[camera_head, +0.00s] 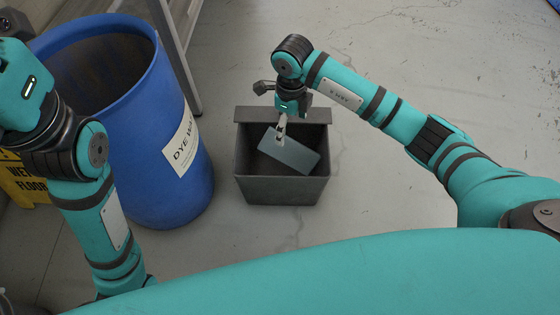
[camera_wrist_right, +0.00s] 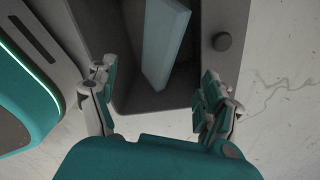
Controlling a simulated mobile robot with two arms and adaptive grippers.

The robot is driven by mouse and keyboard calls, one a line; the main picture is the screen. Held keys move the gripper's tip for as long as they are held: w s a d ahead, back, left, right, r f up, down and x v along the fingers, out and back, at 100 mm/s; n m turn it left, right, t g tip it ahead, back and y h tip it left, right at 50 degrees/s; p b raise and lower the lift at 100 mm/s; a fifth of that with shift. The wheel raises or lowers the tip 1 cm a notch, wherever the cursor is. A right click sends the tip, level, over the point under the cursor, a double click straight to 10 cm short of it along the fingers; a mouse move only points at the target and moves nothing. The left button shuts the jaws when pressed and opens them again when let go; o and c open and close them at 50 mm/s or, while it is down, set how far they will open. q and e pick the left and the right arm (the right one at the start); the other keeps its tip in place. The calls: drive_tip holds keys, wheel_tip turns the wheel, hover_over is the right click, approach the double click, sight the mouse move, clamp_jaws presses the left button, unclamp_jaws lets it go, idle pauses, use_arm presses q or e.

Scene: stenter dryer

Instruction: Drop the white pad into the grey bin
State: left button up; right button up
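The pad (camera_head: 291,153) looks pale blue-grey and flat. It lies at a slant within the opening of the grey bin (camera_head: 281,190), and I cannot tell how deep it rests. My right gripper (camera_head: 281,132) hangs over the bin, close to the pad's upper left end. In the right wrist view the gripper (camera_wrist_right: 158,92) has its fingers wide apart with nothing gripped. There the pad (camera_wrist_right: 164,45) lies beyond the fingertips, inside the dark bin (camera_wrist_right: 122,25). My left arm is at the left edge of the head view, and its fingers do not show.
A tall blue drum (camera_head: 180,195) with a white label stands left of the bin, under my left arm. A yellow wet-floor sign (camera_head: 28,185) is at the far left. A grey metal leg (camera_head: 178,55) stands behind the drum. The floor right of the bin is clear.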

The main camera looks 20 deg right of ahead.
drive_tip(key=shift+o, duration=0.4)
drive_tip(key=shift+r, duration=0.1)
wheel_tip(320, 180, up, 12)
idle(0.3)
idle(0.3)
